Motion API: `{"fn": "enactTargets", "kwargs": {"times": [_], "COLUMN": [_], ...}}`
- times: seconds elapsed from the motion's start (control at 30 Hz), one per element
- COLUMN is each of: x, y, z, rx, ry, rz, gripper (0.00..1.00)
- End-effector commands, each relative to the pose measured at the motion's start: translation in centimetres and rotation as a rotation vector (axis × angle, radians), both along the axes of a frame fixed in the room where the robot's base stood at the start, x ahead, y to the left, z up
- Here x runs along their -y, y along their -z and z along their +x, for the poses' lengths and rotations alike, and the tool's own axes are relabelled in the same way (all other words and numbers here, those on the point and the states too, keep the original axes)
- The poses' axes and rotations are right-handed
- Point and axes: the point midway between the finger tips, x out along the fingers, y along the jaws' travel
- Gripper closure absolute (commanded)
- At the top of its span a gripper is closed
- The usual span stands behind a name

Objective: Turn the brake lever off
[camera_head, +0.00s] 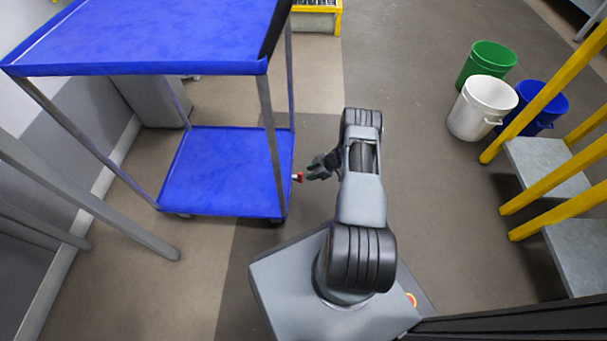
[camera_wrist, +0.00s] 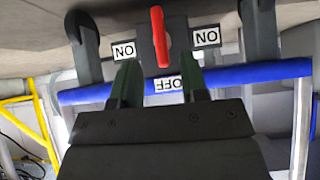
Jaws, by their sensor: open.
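The red brake lever (camera_wrist: 160,38) sits on a dark plate in the wrist view. It lies lengthwise between two white ON labels, the left one (camera_wrist: 124,51) and the right one (camera_wrist: 206,37). The lever is roughly in line with the OFF label (camera_wrist: 168,85) below it. The labels appear upside down. In the head view the lever (camera_head: 298,177) is a small red spot at the blue cart's right side. My gripper (camera_head: 314,168) is open, just right of the lever and facing it. I cannot tell whether it touches the lever.
The blue two-shelf cart (camera_head: 215,150) stands left of my arm. On the right are a green bucket (camera_head: 490,60), a white bucket (camera_head: 480,108), a blue bucket (camera_head: 545,103) and grey steps with yellow rails (camera_head: 548,160).

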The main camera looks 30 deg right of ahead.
Motion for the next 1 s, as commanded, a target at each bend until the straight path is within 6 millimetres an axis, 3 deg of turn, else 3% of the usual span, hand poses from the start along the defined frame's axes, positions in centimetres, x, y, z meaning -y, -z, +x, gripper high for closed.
{"fn": "enactTargets", "kwargs": {"times": [0.1, 0.4, 1.0], "x": [1.5, 3.8, 4.3], "y": [-2.1, -4.5, -4.9], "z": [-0.8, -2.1, -2.4], "rx": [0.0, -0.001, -0.002], "ry": [0.003, 0.001, -0.001], "rz": [0.001, 0.002, 0.001], "gripper": [0.6, 0.6, 0.6]}}
